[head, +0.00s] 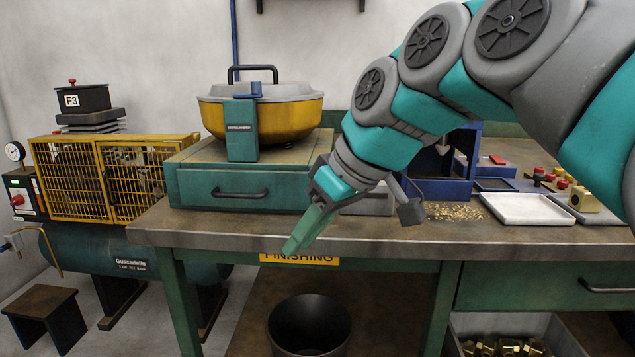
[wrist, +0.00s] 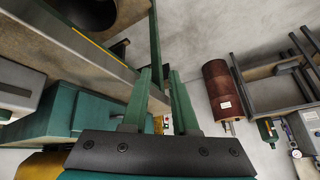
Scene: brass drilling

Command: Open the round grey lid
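The round grey lid (head: 285,89) sits shut on a yellow bowl (head: 292,118) and has a dark arched handle (head: 252,69) on top. A teal upright bracket with a blue top (head: 242,130) stands at the bowl's front. The bowl rests on a teal drawer base (head: 240,190). My gripper (head: 298,240) is in front of the bench edge, below and right of the bowl, apart from it, pointing down-left. In the wrist view my gripper (wrist: 160,78) has two green fingers spread with an empty gap between them. The lid is not clearly visible there.
The workbench (head: 430,236) holds a blue fixture (head: 440,187), metal shavings, a white tray (head: 527,209) and brass parts to the right. A yellow-caged compressor (head: 110,180) stands left. A dark bin (head: 309,325) is beneath the bench. Air above the lid is free.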

